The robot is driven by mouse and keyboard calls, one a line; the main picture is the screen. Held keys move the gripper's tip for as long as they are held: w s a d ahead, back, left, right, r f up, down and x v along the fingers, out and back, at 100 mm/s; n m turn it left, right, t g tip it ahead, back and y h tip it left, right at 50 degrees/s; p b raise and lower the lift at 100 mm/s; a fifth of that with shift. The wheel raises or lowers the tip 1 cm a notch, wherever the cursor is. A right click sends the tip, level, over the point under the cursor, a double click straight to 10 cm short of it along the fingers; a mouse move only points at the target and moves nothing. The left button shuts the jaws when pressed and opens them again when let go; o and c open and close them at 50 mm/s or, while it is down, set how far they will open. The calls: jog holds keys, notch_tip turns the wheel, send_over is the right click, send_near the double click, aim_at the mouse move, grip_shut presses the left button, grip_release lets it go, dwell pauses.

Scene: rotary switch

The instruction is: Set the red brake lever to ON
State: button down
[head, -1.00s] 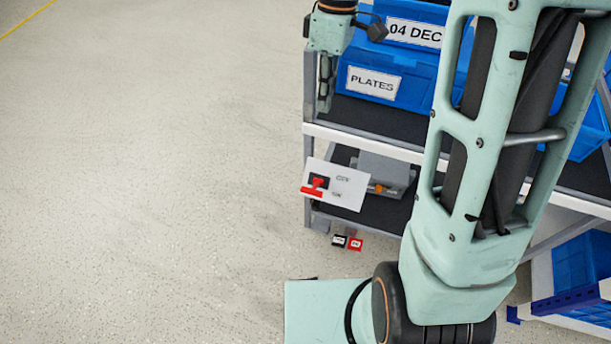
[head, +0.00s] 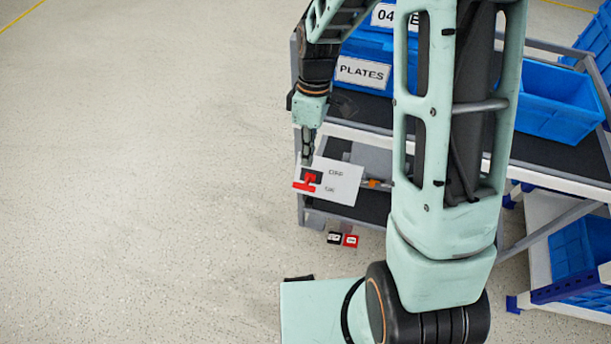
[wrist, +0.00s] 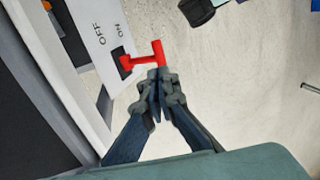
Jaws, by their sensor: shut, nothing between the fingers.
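The red brake lever (head: 305,184) has a T-shaped handle and sticks out from a white plate (head: 342,185) at the cart's left end. The plate reads OFF above ON in the head view. In the wrist view the lever (wrist: 143,57) stands out of a dark slot beside the OFF and ON labels. I cannot tell which label it is set to. My gripper (head: 307,160) is shut and empty, pointing down just above the lever. In the wrist view the fingertips (wrist: 160,76) are right at the handle's crossbar; I cannot tell whether they touch.
A grey box with an orange knob (head: 374,183) sits behind the plate on the cart's shelf. Blue bins, one labelled PLATES (head: 362,73), stand on the upper shelf. A black tag (head: 334,238) and a red tag (head: 351,240) show below. The floor to the left is clear.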

aim_at(305, 184)
jog(key=b+x, duration=0.1)
jog(key=x, duration=0.5)
jog(key=shift+s+f, duration=0.1)
jog(key=shift+f, duration=0.2)
jog(key=shift+a+f, duration=0.1)
